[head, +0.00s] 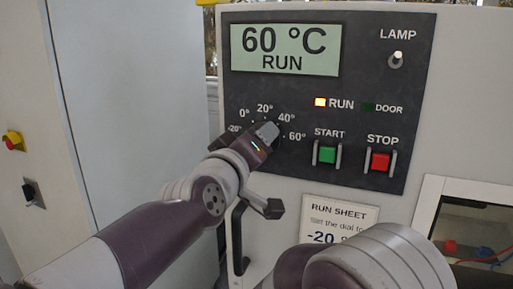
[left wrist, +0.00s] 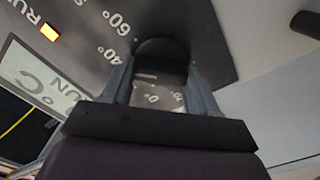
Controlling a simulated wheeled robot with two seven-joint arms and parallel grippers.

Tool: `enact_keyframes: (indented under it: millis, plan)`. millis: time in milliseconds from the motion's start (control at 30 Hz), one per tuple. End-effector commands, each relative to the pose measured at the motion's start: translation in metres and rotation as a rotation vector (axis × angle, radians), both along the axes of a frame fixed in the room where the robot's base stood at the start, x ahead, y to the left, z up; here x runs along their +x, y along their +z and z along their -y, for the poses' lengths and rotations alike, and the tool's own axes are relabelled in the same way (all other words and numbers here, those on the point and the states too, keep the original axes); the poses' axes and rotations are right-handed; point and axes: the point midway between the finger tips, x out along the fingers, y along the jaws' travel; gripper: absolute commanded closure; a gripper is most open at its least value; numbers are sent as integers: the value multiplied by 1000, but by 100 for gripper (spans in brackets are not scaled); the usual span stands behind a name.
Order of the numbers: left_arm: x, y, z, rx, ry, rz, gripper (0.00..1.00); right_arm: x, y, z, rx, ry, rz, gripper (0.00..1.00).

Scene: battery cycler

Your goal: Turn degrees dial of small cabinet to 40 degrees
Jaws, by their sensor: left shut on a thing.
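The dark degrees dial (left wrist: 162,48) is on the cabinet's control panel (head: 350,90), with marks from -20° to 60° around it. My left gripper (head: 266,132) is at the dial in the head view and covers most of it. In the left wrist view my left gripper (left wrist: 160,72) has one finger on each side of the dial and is shut on it. The dial's pointer is hidden, so I cannot tell its setting directly. The display (head: 285,48) reads 60 °C RUN. My right gripper is not in view.
A lit RUN light, a dark DOOR light, a LAMP switch (head: 396,60), a green START button (head: 327,154) and a red STOP button (head: 380,161) are on the panel. A run sheet (head: 338,218) below mentions -20. A black handle (head: 238,238) stands under the dial.

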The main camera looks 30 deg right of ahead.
Motion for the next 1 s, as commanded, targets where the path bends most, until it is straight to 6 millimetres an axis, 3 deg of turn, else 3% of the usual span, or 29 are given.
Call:
enact_keyframes:
  millis: [733, 767, 800, 1000]
  plan:
    - [0, 1, -1, -59, 1, -66, 71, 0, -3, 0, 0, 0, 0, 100]
    - [0, 1, -1, -59, 1, -66, 31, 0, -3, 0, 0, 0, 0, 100]
    - [0, 1, -1, -58, 1, -65, 18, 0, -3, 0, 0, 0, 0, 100]
    - [0, 0, 0, -57, 1, -66, 15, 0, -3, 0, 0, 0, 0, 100]
